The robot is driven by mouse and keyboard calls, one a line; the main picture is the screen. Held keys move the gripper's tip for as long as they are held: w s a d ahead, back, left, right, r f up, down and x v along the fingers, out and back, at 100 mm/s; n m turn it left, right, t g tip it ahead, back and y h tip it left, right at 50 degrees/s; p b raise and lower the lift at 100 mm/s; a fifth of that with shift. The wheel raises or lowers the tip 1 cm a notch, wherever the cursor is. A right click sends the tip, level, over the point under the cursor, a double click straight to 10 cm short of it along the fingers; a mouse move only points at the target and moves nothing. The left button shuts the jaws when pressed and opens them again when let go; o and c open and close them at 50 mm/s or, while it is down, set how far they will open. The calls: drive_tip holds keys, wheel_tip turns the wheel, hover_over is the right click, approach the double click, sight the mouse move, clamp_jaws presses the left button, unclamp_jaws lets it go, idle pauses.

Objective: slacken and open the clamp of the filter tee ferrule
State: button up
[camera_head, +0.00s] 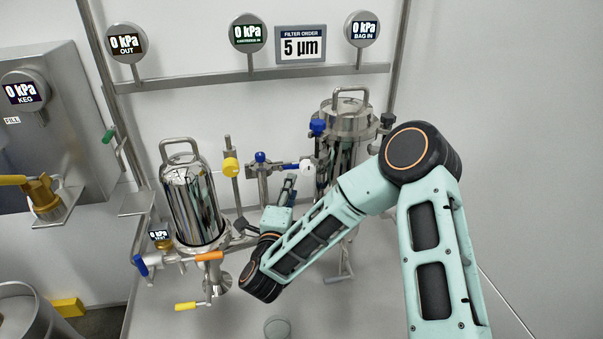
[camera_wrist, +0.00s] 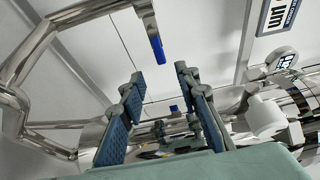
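My gripper (camera_wrist: 159,78) is open and empty in the wrist view, with a clear gap between its two blue-padded fingers. In the camera_head view, my gripper (camera_head: 287,188) points up and away towards the pipework between two steel vessels, partly hidden by my arm. That pipework (camera_head: 263,183) carries a blue knob (camera_head: 261,157) and a white knob (camera_head: 306,167). Beyond the fingers, the wrist view shows small fittings with a blue part (camera_wrist: 174,108). I cannot tell which fitting is the filter tee ferrule or its clamp, or whether that clamp is tight.
A polished vessel (camera_head: 192,205) stands left and a lidded vessel (camera_head: 349,120) right. A yellow knob (camera_head: 230,167) is beside the pipework. In the wrist view, a blue-tipped bar (camera_wrist: 157,49) hangs near the fingers and bent steel tubing (camera_wrist: 35,50) fills the left.

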sight(291, 167)
drive_tip(key=w, duration=0.3)
drive_tip(key=w+d, duration=0.1)
drive_tip(key=w, duration=0.3)
drive_tip(key=w+b, duration=0.1)
drive_tip(key=w, duration=0.2)
drive_tip(key=shift+w+d, duration=0.25)
drive_tip(key=shift+w, duration=0.1)
clamp_jaws()
